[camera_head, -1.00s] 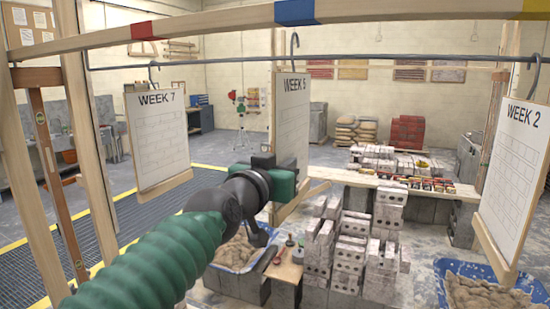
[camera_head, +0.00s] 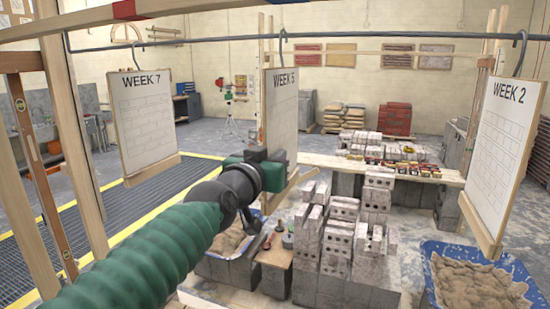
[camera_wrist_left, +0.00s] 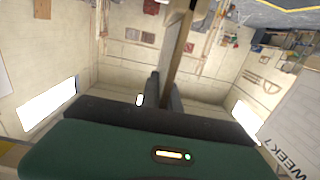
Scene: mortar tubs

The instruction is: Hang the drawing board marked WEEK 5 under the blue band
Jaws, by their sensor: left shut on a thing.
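The WEEK 5 board (camera_head: 281,110) is turned partly edge-on in the head view, with a hook on top. My left gripper (camera_head: 277,172) is shut on its lower part. In the wrist view the two fingers (camera_wrist_left: 166,90) close on the board (camera_wrist_left: 178,45), seen edge-on. The board's hook crosses the grey rail (camera_head: 350,45) in the picture; I cannot tell whether it bears on it. The blue band (camera_head: 288,1) is just cut by the top edge, above the hook. My right gripper is not in view.
The WEEK 7 board (camera_head: 146,120) hangs from the rail at left, the WEEK 2 board (camera_head: 503,150) at right. A red band (camera_head: 124,9) marks the wooden beam (camera_head: 200,8). Stacked blocks (camera_head: 345,245) and a blue mortar tub (camera_head: 475,285) stand below.

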